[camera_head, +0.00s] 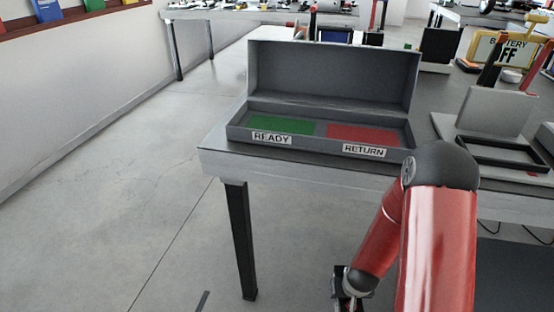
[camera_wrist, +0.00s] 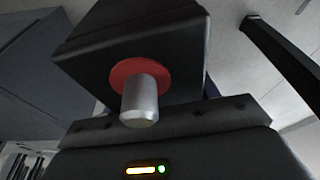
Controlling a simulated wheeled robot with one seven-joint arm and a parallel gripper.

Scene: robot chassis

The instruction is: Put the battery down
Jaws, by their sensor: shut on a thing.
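The battery (camera_wrist: 190,35) is a dark block with a red ring and a silver metal post on its near face. It fills the upper middle of the wrist view. My gripper (camera_head: 350,292) is shut on it, low at the bottom of the head view, below the table's front edge. The battery cannot be made out clearly in the head view. A grey open case (camera_head: 236,133) sits at the table's left corner, its lid raised at the back. It has a green pad (camera_head: 281,126) labelled READY at left and a red pad (camera_head: 362,134) labelled RETURN at right. Both pads look bare.
The table (camera_head: 215,143) has a dark leg (camera_head: 240,240) at its front left corner. A grey stand with a black frame (camera_head: 504,157) stands right of the case. A yellow battery sign (camera_head: 487,47) is behind. The floor at left is clear.

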